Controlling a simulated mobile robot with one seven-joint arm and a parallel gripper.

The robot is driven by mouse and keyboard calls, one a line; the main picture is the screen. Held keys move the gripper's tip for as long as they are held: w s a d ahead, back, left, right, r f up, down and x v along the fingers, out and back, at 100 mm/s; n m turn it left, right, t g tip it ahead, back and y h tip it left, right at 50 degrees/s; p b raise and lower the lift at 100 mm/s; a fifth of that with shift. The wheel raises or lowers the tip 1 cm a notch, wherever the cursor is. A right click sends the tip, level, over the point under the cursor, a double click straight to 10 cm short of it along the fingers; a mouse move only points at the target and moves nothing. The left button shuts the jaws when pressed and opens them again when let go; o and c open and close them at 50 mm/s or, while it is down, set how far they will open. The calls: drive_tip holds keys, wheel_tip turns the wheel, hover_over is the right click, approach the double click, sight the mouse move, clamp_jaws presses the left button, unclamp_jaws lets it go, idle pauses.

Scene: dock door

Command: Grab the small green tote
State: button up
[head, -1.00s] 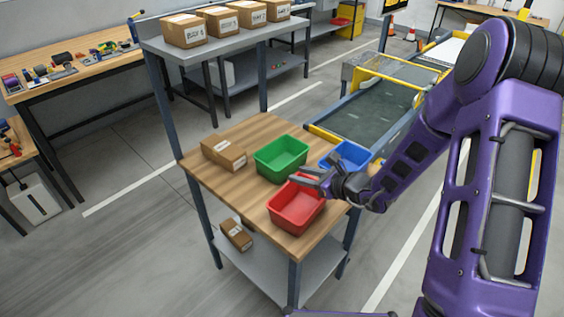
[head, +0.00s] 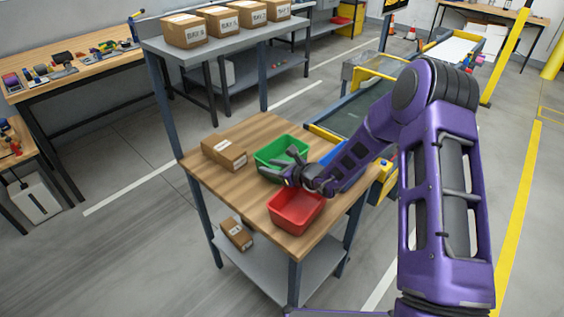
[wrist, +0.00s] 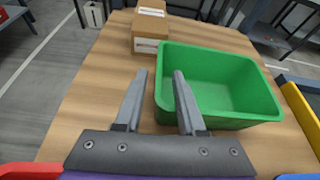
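The green tote (head: 271,149) stands upright and empty on the wooden table top. In the wrist view the green tote (wrist: 222,80) lies ahead and to the right. My gripper (head: 278,160) is above the near side of the tote, with its fingers apart and nothing between them that I can see held. In the wrist view my gripper (wrist: 159,75) has its left finger outside the tote over the wood and its right finger over the tote's left wall and opening. I cannot tell whether either finger touches the tote.
A red tote (head: 296,212) stands just in front of the green one. A blue tote (wrist: 302,118) is to the right, mostly hidden by my arm in the head view. A cardboard box (head: 223,153) sits left of the green tote. A shelf (head: 215,42) with boxes stands behind.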

clamp_jaws()
idle(1.4)
